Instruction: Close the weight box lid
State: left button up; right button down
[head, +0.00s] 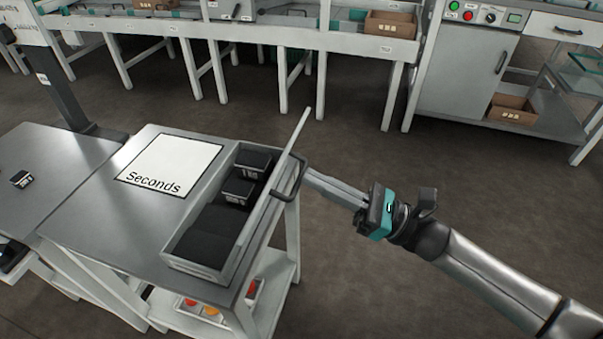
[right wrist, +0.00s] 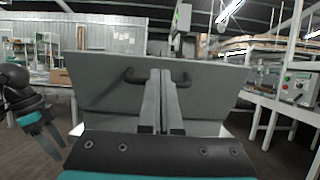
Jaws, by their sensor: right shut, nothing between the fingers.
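The weight box (head: 172,248) is a grey tray with dark foam, standing on the cart top. Its lid (head: 291,142) is open, standing up along the box's right side and seen nearly edge-on. A dark bar handle (head: 296,187) is on its outer face. My right gripper (head: 310,178) is shut and empty, its fingertips close to the handle; contact cannot be told. In the right wrist view, the grey lid (right wrist: 105,88) fills the middle, with the handle (right wrist: 134,77) behind the fingers. My left gripper (right wrist: 52,142) shows at that view's left edge, its jaws unclear.
Black weights (head: 238,190) sit in the box's far part. A white "Seconds" sheet (head: 170,165) lies left of the box. A small black item (head: 21,179) is on the left table. Red and orange items are on the cart's lower shelf. Floor right of the cart is clear.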

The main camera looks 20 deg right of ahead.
aim_at(301, 173)
jog(key=x, duration=0.3)
jog(key=shift+a, duration=0.1)
pick_arm(q)
jog(key=shift+r, duration=0.75)
pick_arm(e)
jog(key=shift+r, duration=0.1)
pick_arm(q)
jog(key=shift+r, duration=0.1)
pick_arm(e)
jog(key=shift+w+a, duration=0.1)
